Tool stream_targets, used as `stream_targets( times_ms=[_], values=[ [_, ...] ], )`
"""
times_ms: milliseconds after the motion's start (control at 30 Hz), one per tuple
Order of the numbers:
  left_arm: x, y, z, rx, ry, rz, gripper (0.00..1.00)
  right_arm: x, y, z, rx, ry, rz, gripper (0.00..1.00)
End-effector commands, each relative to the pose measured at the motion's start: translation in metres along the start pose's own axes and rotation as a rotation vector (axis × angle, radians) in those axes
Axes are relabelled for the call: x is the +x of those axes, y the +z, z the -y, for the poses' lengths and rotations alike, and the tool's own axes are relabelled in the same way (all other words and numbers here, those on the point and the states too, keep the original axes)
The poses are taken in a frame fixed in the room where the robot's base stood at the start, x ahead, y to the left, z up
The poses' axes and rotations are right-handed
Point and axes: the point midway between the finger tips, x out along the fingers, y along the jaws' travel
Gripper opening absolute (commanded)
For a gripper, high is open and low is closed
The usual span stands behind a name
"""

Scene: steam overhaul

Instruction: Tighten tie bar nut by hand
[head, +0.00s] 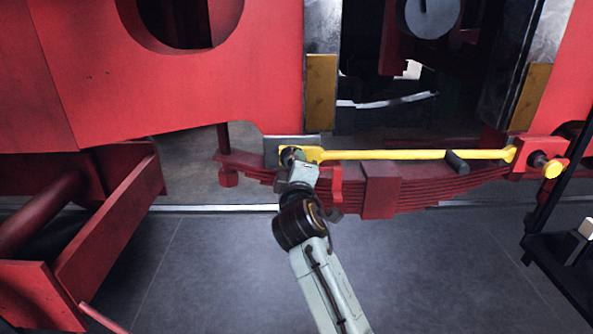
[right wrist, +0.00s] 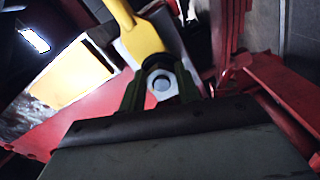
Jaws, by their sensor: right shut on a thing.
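The yellow tie bar (head: 410,155) runs level across the middle of the head view, in front of the red frame. Its near end also shows in the right wrist view (right wrist: 140,36). The gripper is shut on the nut. My left gripper is not in view.
A red leaf spring (head: 430,194) lies just below the bar. A dark cylinder (head: 457,162) sits by the bar. Red plates (head: 110,230) stand at left, and a black stand (head: 565,262) is at lower right. The grey floor (head: 440,270) in front is clear.

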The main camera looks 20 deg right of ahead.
Motion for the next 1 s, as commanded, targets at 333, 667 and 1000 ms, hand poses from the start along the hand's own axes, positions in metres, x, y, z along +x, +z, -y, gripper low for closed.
stream_targets(
  times_ms=[333, 667, 1000],
  values=[
    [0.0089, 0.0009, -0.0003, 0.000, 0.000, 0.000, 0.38, -0.0003, 0.0003, 0.0036, 0.184, -0.003, 0.002, 0.10],
    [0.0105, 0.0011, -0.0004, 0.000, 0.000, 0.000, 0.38, -0.0003, 0.0000, 0.0038, 0.233, -0.004, 0.002, 0.10],
    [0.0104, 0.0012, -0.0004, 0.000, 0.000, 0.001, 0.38, -0.0003, -0.0001, 0.0040, 0.234, -0.005, 0.002, 0.34]
  ],
)
